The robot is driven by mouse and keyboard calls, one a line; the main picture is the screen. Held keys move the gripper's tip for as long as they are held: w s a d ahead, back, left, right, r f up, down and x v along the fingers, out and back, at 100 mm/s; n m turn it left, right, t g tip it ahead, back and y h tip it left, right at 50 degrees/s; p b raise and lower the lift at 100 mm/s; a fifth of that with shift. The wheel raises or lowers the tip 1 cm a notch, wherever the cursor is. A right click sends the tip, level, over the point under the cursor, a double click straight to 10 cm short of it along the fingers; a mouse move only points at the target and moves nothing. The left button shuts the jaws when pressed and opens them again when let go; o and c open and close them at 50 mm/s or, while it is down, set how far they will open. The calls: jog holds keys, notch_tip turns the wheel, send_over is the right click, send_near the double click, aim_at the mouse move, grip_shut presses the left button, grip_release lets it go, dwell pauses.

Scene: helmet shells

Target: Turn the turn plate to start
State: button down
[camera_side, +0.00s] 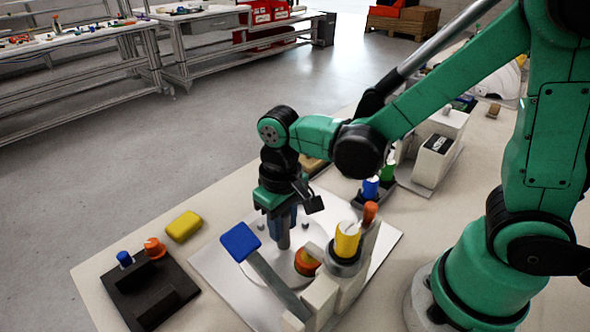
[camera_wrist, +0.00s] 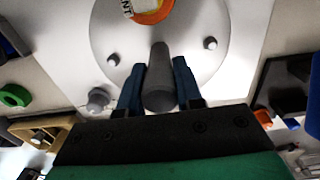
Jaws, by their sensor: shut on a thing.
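The turn plate is a round light-grey disc (camera_wrist: 195,70) on a flat pale base plate (camera_side: 215,268). In the side view the disc (camera_side: 283,268) is partly hidden by a blue-ended lever and fixture blocks. A dark grey upright handle (camera_wrist: 158,95) stands on the disc near its edge; its lower part shows in the side view (camera_side: 284,241). My gripper (camera_side: 283,224) points down over the disc, shut on the handle. In the wrist view its blue fingers (camera_wrist: 159,88) lie on both sides of the handle. Small studs (camera_wrist: 210,43) show on the disc.
Beside the disc stand a blue-ended lever (camera_side: 240,242), a yellow cylinder (camera_side: 347,240), an orange-topped post (camera_side: 370,212) and an orange ring part (camera_side: 306,262). A yellow block (camera_side: 184,226) and a black holder (camera_side: 150,292) lie to the left. Bare table shows around the base plate.

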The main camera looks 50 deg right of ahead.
jog(key=shift+n, duration=0.6)
dwell(0.3)
jog(key=shift+n, duration=8.5)
jog(key=c, duration=0.6)
grip_release()
